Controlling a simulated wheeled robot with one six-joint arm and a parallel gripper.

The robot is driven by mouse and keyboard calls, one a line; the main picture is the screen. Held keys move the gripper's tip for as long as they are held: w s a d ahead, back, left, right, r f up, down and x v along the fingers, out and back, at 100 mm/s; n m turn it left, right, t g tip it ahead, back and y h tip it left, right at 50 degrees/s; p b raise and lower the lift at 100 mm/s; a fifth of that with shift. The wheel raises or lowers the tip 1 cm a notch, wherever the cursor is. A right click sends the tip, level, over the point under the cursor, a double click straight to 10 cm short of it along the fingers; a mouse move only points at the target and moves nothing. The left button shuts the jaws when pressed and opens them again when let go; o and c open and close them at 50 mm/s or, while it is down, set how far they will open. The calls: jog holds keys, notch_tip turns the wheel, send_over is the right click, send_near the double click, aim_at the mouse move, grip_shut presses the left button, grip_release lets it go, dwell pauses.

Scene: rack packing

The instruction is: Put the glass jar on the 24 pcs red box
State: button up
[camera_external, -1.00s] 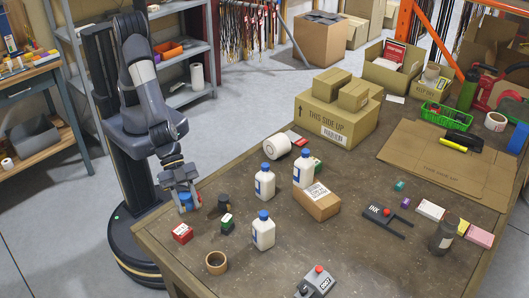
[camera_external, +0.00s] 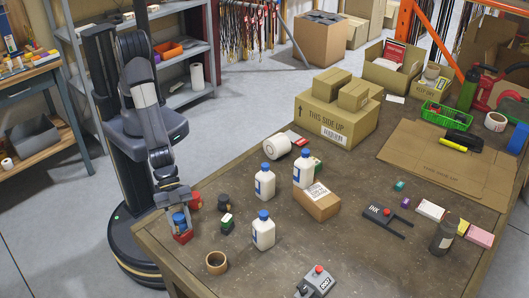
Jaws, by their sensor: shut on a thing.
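The glass jar (camera_external: 180,222), with blue showing on it, is between the fingers of my gripper (camera_external: 179,220) near the left edge of the table. My gripper is shut on it and points down. The red box (camera_external: 184,238) sits on the table directly under the jar. The jar's lower part overlaps the red box in this view, and I cannot tell whether it touches the box top. The writing on the box is too small to read, and the fingers hide part of the jar.
A red item (camera_external: 196,201) stands just behind my gripper. A dark jar (camera_external: 223,201) and a small green box (camera_external: 227,221) are to the right. A white bottle (camera_external: 263,232) and a brown tape roll (camera_external: 216,263) stand nearer the front. The table's left edge is close.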

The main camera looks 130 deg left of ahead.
jog(key=shift+f, duration=0.55)
jog(key=shift+f, duration=0.2)
jog(key=o, duration=1.1)
jog(key=shift+r, duration=0.1)
jog(key=shift+r, duration=0.2)
jog(key=v, duration=1.2)
